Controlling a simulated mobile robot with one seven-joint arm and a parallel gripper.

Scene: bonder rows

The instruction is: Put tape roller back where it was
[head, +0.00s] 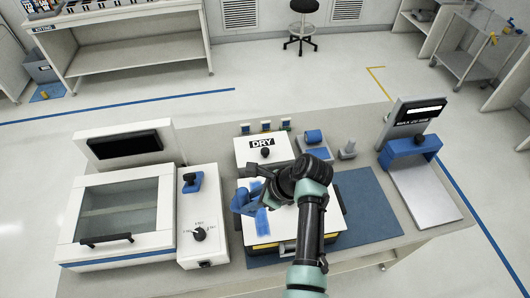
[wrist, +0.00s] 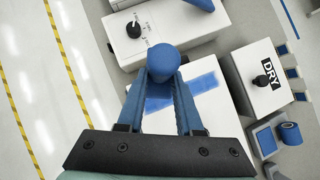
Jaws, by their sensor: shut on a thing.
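My gripper (wrist: 163,84) has blue fingers that are shut on a blue, round-ended thing, which I take to be the tape roller (wrist: 163,60). Only its rounded end shows clearly; the rest is hidden between the fingers. In the head view my gripper (head: 246,200) reaches left over a white-topped case (head: 262,236) with a yellow band. The gap between the held roller and the case top cannot be told. Blue strips (wrist: 205,81) show on the white surface below. A blue roll (head: 313,136) sits on a grey holder with a blue pad (head: 318,154) behind the case; they also show at the wrist view's right.
A white box labelled DRY (head: 262,153) stands behind the case. A knob unit (head: 203,240) and a glass-lidded machine (head: 120,215) stand left. A blue mat (head: 372,205) has bare room to the right, before a blue-topped scale-like station (head: 410,148).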

